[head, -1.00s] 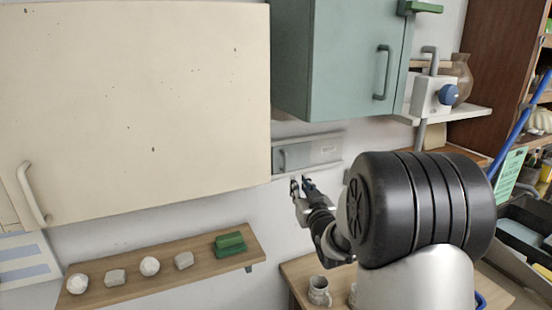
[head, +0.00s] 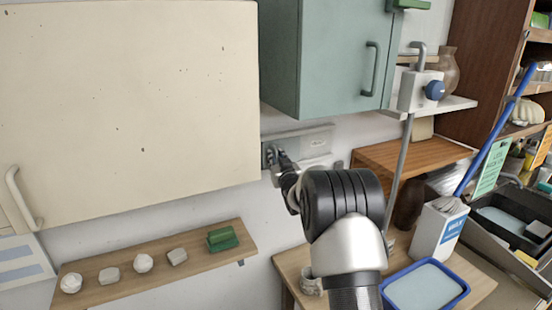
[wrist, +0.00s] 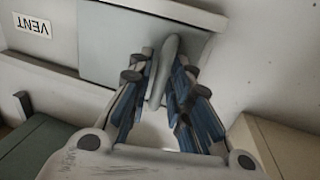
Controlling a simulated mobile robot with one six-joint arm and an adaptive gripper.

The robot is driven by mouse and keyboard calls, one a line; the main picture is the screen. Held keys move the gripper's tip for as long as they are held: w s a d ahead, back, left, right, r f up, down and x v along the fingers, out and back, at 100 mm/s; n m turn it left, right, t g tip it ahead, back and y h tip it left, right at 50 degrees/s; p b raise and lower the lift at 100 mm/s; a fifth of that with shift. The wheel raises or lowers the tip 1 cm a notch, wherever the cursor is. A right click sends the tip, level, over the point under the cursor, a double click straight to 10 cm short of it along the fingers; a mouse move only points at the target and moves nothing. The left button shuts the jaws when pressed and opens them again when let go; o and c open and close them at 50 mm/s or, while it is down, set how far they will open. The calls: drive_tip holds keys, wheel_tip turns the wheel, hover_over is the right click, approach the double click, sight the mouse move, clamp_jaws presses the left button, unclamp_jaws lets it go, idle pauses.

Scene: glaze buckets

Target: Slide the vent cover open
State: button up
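The vent (head: 312,137) is a pale grey framed plate on the wall below the teal cabinet. In the wrist view its smooth grey cover (wrist: 105,45) carries an upright bar handle (wrist: 170,55), and a VENT label (wrist: 32,25) sits on the panel beside the cover. My gripper (wrist: 164,62) has its blue-padded fingers on both sides of the handle, with a narrow gap visible on the left side. The fingers look open; contact on the right side is unclear. In the head view my gripper (head: 272,155) is at the vent's left end, and my arm hides part of the vent.
A cream cabinet (head: 120,110) stands close left of the vent, and the teal cabinet (head: 325,60) hangs above. A wooden shelf (head: 150,265) with several small pieces is lower left. A metal stand (head: 402,165) and a blue tray (head: 425,288) are to the right.

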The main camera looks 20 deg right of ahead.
drive_tip(key=shift+c, duration=0.5)
clamp_jaws()
